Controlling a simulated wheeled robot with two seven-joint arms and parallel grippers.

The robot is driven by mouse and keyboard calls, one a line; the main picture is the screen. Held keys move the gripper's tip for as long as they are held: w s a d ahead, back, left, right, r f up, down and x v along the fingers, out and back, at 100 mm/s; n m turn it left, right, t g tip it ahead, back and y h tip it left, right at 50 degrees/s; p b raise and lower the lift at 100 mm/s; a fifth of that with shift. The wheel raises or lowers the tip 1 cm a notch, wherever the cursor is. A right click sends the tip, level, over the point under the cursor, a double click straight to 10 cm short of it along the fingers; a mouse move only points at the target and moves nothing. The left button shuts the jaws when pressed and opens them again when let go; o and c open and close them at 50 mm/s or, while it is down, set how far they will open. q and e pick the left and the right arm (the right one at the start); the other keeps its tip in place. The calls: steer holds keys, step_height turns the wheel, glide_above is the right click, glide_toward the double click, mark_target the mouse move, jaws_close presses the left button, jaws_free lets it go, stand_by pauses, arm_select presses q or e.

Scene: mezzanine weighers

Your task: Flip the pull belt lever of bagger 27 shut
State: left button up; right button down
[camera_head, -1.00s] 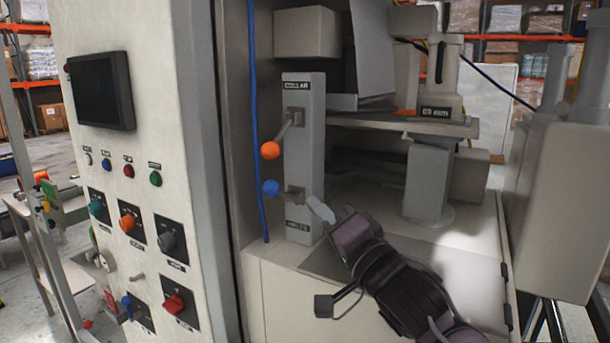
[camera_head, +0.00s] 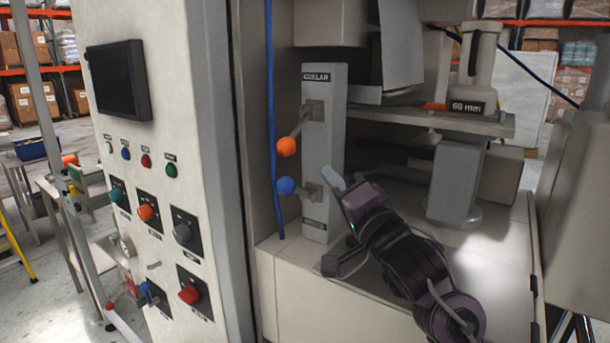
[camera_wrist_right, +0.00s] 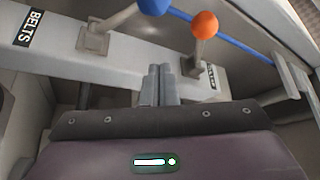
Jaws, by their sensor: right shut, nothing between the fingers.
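The pull belt lever is the lower one on the grey post (camera_head: 319,160). It has a blue ball (camera_head: 286,186), a bracket above the lower label, and its arm points left. In the wrist view its blue ball (camera_wrist_right: 153,5) is at the top edge, near the "BELTS" label (camera_wrist_right: 27,28). The collar lever above it has an orange ball (camera_head: 287,147), also in the wrist view (camera_wrist_right: 205,24). My right gripper (camera_head: 333,178) is shut and empty, its fingertips at the post's right side between the two lever brackets. Contact with the post cannot be told. My left gripper is out of view.
A control panel (camera_head: 165,190) with a dark screen, buttons and knobs stands left. A blue cable (camera_head: 271,110) hangs left of the levers. A metal shelf (camera_head: 440,119) and pedestal (camera_head: 455,180) stand right of the post. The machine's lower ledge is mostly clear.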

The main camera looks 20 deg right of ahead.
mark_target(295, 190)
steer(key=w+a, duration=0.1)
steer(key=w+a+p, duration=0.2)
steer(key=a, duration=0.1)
steer(key=shift+w+a+f, duration=0.1)
steer(key=shift+f, duration=0.25)
steer(key=shift+f, duration=0.1)
